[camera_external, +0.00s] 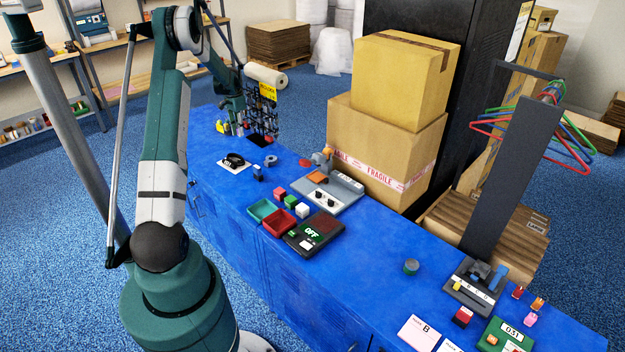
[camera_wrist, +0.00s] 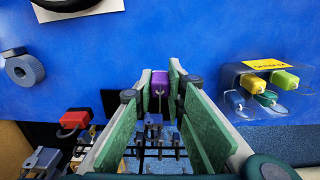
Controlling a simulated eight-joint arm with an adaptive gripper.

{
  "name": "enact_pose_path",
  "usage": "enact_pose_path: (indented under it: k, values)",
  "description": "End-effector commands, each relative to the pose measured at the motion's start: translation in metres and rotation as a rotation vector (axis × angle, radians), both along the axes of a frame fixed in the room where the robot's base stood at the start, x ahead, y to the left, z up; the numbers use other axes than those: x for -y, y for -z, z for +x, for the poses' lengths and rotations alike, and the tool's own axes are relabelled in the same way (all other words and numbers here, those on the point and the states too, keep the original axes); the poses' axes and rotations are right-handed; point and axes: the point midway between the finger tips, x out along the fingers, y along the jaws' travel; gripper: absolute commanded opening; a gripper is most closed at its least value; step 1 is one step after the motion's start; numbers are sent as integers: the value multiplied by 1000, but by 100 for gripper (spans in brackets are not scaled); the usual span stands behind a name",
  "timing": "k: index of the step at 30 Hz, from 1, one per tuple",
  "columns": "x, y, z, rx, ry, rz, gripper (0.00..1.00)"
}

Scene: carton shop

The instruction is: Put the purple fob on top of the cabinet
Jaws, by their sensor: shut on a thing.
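The purple fob (camera_wrist: 159,80) is between my gripper's green-padded fingertips (camera_wrist: 160,92) in the wrist view. My gripper is shut on it. In the external view my gripper (camera_external: 236,112) is at the far end of the blue cabinet (camera_external: 330,265), beside a black wire rack of hooks (camera_external: 262,112); the fob cannot be made out there. The rack's hooks also show behind and below the fingers in the wrist view (camera_wrist: 160,150). I cannot tell whether the fob is clear of its hook. The blue cabinet top (camera_wrist: 150,40) fills the upper wrist view.
A red fob (camera_wrist: 74,119) is left of my fingers.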

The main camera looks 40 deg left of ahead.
Motion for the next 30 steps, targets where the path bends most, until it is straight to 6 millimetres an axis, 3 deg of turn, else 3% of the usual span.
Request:
enact_pose_path:
  k: [15, 30]
  values:
    - [0, 44, 0, 0, 0, 0, 9]
    - [0, 49, 0, 0, 0, 0, 9]
